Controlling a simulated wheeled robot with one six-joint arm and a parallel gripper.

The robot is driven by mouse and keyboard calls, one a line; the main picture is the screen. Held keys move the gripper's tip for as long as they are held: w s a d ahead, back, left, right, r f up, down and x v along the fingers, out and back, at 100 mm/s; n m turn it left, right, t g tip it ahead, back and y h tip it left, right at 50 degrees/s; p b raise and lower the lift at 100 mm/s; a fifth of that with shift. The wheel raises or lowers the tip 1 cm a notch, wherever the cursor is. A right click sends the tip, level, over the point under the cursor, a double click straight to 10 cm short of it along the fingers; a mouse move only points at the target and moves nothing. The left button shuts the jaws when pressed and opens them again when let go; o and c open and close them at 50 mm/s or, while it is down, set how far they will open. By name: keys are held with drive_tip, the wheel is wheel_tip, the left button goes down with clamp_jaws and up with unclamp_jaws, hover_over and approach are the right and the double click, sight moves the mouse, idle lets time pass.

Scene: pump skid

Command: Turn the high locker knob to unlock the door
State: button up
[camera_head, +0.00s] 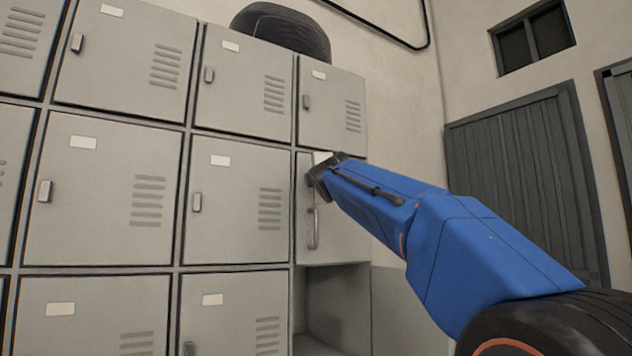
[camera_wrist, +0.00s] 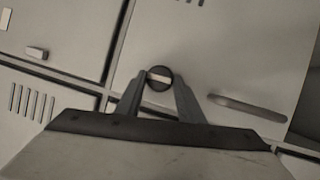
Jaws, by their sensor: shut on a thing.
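The locker door (camera_head: 343,237) is a pale grey panel in the right column, and it looks closed. It has a long vertical handle (camera_head: 313,229), which also shows in the wrist view (camera_wrist: 248,107). The knob (camera_wrist: 160,77) is a small dark disc with a light bar across it. In the wrist view it sits between the fingertips of my gripper (camera_wrist: 159,82), which is shut on it. In the head view my gripper (camera_head: 322,175) is at the door's upper left, and it hides most of the knob.
Closed grey lockers (camera_head: 237,213) with small latches fill the wall to the left and above. Below the door is an open compartment (camera_head: 335,305). A dark tyre (camera_head: 283,30) lies on top of the lockers. A grey double door (camera_head: 520,170) stands at the right.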

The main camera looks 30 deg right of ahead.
idle(0.4)
drive_tip(key=o, duration=1.1)
drive_tip(key=shift+c, duration=0.2)
drive_tip(key=shift+s, duration=0.1)
drive_tip(key=v, duration=1.7)
drive_tip(key=shift+s+f, duration=0.1)
drive_tip(key=shift+f, duration=0.05)
